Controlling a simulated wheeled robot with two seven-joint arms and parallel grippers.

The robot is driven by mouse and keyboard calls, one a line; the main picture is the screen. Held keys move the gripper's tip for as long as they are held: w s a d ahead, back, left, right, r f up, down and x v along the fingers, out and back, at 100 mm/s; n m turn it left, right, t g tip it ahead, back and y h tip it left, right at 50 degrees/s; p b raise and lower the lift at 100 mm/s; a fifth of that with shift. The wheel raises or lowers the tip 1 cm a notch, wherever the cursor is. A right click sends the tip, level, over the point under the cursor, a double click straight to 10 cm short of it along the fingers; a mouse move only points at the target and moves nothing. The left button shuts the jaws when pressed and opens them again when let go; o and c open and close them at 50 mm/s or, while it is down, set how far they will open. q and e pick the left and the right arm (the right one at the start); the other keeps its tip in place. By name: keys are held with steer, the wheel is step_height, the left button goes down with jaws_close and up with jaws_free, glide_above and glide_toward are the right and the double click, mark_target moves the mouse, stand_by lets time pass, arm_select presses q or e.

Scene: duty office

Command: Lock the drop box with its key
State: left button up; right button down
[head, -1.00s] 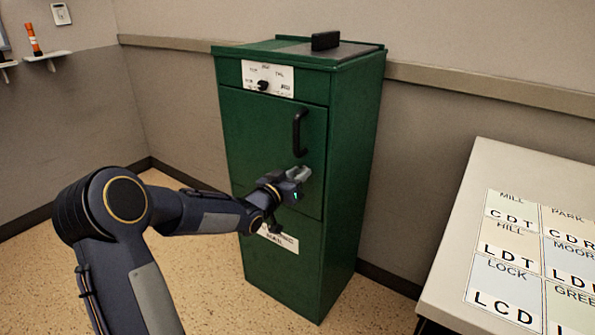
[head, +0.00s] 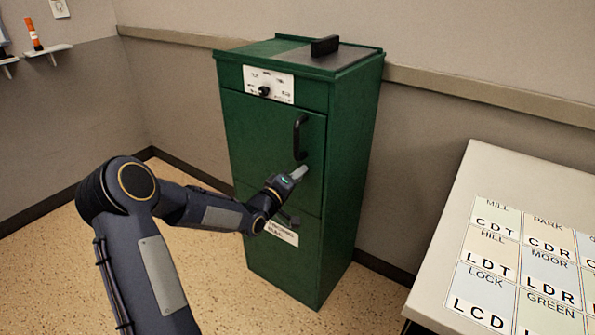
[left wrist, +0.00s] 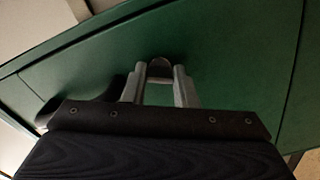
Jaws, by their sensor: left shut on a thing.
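The green drop box (head: 270,145) stands upright against the wall, with its door shut. The door has a black vertical handle (head: 299,136). My left gripper (head: 299,172) is at the door face, just below that handle. In the left wrist view its two fingers (left wrist: 160,88) are shut on a small dark rounded piece, which looks like the head of the key (left wrist: 160,68). The rest of the key and any keyhole are hidden by the fingers, so I cannot tell how deep it sits. My right gripper is not in view.
A white panel (head: 281,87) with a black knob is above the door. A black handle (head: 324,45) is on the box top. A table (head: 436,268) with lettered cards stands at the right. The floor (head: 215,285) left of the box is clear.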

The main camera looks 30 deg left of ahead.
arm_select(q)
steer(key=n+p, duration=0.2)
steer(key=n, duration=0.3)
stand_by(0.5)
steer(key=o, duration=1)
steer(key=s, duration=0.2)
steer(key=s+p, duration=0.1)
steer(key=s, duration=0.4)
steer(key=shift+s+a+p, duration=0.3)
steer(key=shift+s, duration=0.1)
